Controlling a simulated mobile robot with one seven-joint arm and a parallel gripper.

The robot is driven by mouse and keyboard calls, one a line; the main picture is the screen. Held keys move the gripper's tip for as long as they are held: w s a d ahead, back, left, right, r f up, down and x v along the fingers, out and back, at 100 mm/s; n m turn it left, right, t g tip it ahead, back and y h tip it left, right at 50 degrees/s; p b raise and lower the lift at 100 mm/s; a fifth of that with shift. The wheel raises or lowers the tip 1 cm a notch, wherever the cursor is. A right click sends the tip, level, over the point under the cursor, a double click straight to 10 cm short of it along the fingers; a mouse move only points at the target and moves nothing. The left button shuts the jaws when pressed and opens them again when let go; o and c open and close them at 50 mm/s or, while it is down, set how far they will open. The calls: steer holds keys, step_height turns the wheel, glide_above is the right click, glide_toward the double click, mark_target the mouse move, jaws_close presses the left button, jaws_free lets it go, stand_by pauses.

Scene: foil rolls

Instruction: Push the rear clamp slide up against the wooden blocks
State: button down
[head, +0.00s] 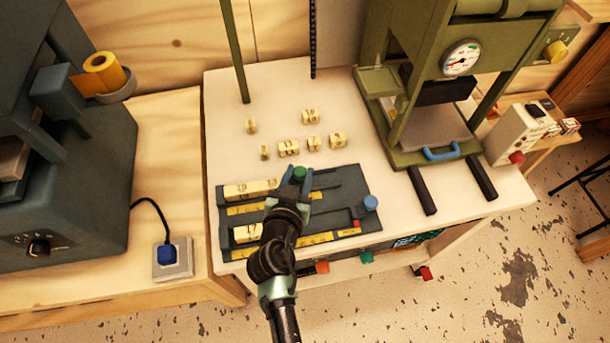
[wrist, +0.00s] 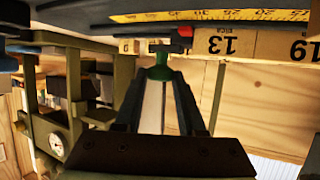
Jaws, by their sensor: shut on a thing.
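The clamp fixture (head: 325,190) is a dark blue-grey plate with two channels and yellow rulers. My gripper (head: 298,177) is at the rear channel, shut on the green knob (head: 299,173) of the rear clamp slide. In the wrist view the green knob (wrist: 160,66) sits between the fingertips. A row of wooden blocks (head: 248,189) lies in the rear channel, left of my gripper. In the wrist view, a block marked 13 (wrist: 228,43) lies close to the slide's red end (wrist: 185,31). I cannot tell whether they touch.
The front channel holds more blocks (head: 247,233), partly behind my arm, and a slide with a blue knob (head: 370,202). Several loose blocks (head: 311,142) lie on the table behind the fixture. A green press (head: 420,130) stands at right.

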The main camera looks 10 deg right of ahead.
steer(key=c, duration=0.5)
jaws_free()
steer(key=shift+a, duration=0.1)
steer(key=b+v, duration=0.1)
steer(key=v, duration=1.2)
